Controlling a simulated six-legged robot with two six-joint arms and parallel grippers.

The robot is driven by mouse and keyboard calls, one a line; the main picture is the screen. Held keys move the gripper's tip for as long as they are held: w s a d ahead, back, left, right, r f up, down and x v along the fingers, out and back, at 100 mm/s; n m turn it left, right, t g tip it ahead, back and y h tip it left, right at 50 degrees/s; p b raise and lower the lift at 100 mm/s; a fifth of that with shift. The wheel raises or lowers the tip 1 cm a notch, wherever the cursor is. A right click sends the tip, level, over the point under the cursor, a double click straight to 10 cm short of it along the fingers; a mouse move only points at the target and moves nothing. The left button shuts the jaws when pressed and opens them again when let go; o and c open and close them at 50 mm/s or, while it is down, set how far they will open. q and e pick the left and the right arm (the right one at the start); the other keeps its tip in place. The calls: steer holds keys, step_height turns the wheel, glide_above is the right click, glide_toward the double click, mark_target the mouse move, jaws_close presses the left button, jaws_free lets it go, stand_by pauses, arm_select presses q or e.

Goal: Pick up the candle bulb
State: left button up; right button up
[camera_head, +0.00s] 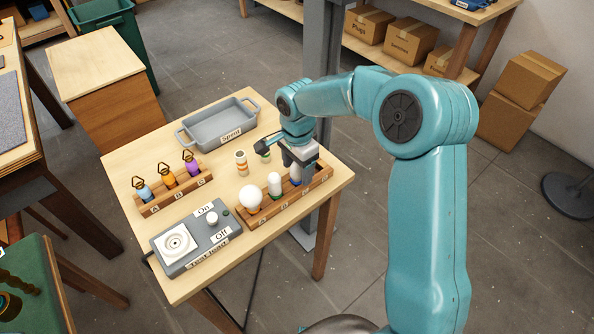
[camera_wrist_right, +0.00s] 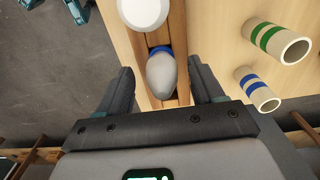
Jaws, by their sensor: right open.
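The candle bulb (camera_wrist_right: 162,76) is grey-white and tapered, with a blue collar. It stands in the right end slot of the wooden bulb rack (camera_head: 262,219); in the head view my right gripper largely hides it. My right gripper (camera_head: 280,158) is over that end of the rack. In the right wrist view its open fingers (camera_wrist_right: 161,70) are on either side of the candle bulb, with gaps on both sides. My left gripper is not in view.
A round bulb (camera_head: 251,196) and a white bulb with a green collar (camera_head: 274,182) share the rack. Banded tubes (camera_head: 241,164) stand close by. A grey "Spent" tray (camera_head: 218,123), a lantern rack (camera_head: 176,196) and a test base (camera_head: 198,238) occupy the table.

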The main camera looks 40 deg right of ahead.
steer(key=shift+f, duration=0.6)
steer(key=shift+w+a+f, duration=0.1)
steer(key=shift+w+f, duration=0.05)
steer(key=shift+f, duration=0.25)
steer(key=c, duration=1.1)
